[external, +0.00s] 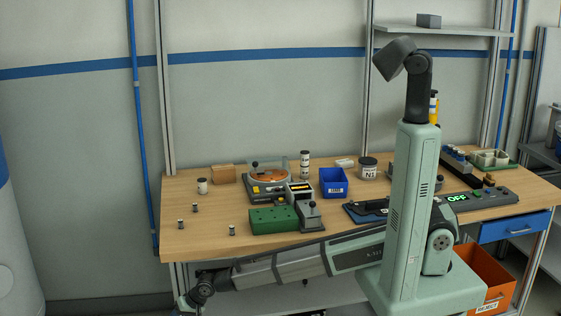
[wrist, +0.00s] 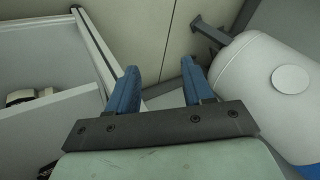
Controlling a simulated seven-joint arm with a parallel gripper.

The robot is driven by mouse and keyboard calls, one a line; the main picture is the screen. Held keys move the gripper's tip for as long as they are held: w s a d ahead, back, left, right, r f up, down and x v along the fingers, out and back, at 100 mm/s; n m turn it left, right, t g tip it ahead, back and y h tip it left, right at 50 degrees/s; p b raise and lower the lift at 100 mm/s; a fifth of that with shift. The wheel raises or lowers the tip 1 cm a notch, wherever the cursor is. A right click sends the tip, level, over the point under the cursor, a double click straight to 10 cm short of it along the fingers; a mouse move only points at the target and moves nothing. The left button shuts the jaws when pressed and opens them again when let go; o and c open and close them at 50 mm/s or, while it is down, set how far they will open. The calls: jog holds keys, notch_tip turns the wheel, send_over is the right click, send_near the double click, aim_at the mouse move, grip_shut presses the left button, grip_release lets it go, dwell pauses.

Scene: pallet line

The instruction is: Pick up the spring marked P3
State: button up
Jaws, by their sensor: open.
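Three small metallic cylinders that look like springs stand apart on the left of the wooden tabletop: one (external: 195,208) at the back, one (external: 181,224) at the left and one (external: 232,231) nearer the front edge. Their marks are too small to read, so I cannot tell which is P3. My gripper (wrist: 159,66) is open in the wrist view, with two blue fingers apart and nothing between them. In the external view my arm reaches left, low along the table's front, and its end is below the tabletop, away from the springs. No spring shows in the wrist view.
A green block (external: 273,219) and a machine with an orange disc (external: 266,178) stand right of the springs. A white jar (external: 202,186) and a blue bin (external: 333,183) stand farther back. The left tabletop is mostly clear. A white tank (wrist: 268,90) is right of my fingers.

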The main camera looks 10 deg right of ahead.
jog(key=w+a+r+m+y, duration=0.15)
jog(key=a+r, duration=0.35)
jog(key=r, duration=0.5)
jog(key=a+r+m+t, duration=0.1)
jog(key=a+r+m, duration=0.2)
jog(key=a+r, duration=0.5)
jog(key=w+a+r+m+y, duration=0.1)
jog(key=a+r+m, duration=0.15)
jog(key=r, duration=1.05)
jog(key=w+d+r+m+g+h, duration=0.1)
jog(key=w+d+r+m+h, duration=0.45)
jog(key=w+d, duration=0.4)
jog(key=w+d+r+m+g+h, duration=0.2)
jog(key=w+d+r+m+h, duration=0.35)
jog(key=d, duration=0.65)
jog(key=y, duration=0.2)
send_over(180, 220)
jog(key=d, duration=0.1)
jog(key=shift+m, duration=0.3)
notch_tip(180, 220, down, 7)
jog(key=shift+s+d+r, duration=0.1)
jog(key=shift+s, duration=0.05)
jog(key=shift+a+f, duration=0.2)
jog(key=shift+f, duration=0.4)
jog(key=f, duration=0.4)
jog(key=shift+w+a+f, duration=0.1)
jog(key=shift+w+a, duration=0.15)
jog(key=shift+a, duration=0.1)
grip_shut()
